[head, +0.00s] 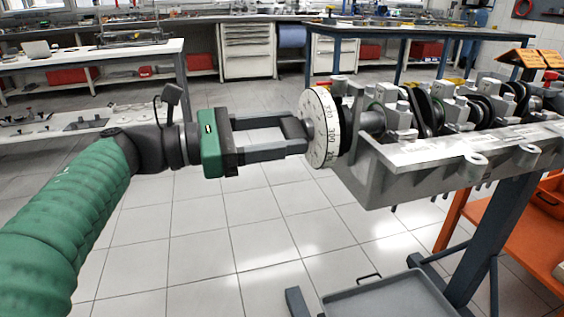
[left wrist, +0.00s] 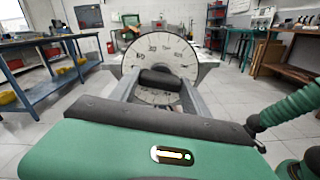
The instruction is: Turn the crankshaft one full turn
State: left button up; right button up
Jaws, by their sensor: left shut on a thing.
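The crankshaft (head: 372,121) lies in the grey engine block (head: 400,166) at the right of the head view. A white degree wheel with black marks (head: 322,128) is on its near left end. The wheel also shows face-on in the left wrist view (left wrist: 162,62). My left gripper (head: 297,136) reaches in from the left, with its fingers at the centre of the wheel. It is shut on the crankshaft's end at the wheel's hub; the fingers partly hide the grip. It also shows in the left wrist view (left wrist: 160,80). My right gripper is not in view.
The block is held on a dark stand (head: 492,235) above the tiled floor. A grey tray (head: 390,297) sits low beneath it. An orange cart (head: 530,225) stands at the right. Benches line the back, and the floor left of the block is clear.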

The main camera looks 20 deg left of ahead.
pick_arm(q)
jog(key=shift+f+m+b, duration=0.15)
jog(key=shift+m+b, duration=0.55)
jog(key=shift+m, duration=1.8)
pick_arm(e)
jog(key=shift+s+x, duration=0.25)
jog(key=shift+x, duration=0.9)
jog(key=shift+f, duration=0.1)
pick_arm(q)
jog(key=o, duration=1.3)
jog(key=shift+w, duration=0.15)
jog(key=shift+o, duration=0.4)
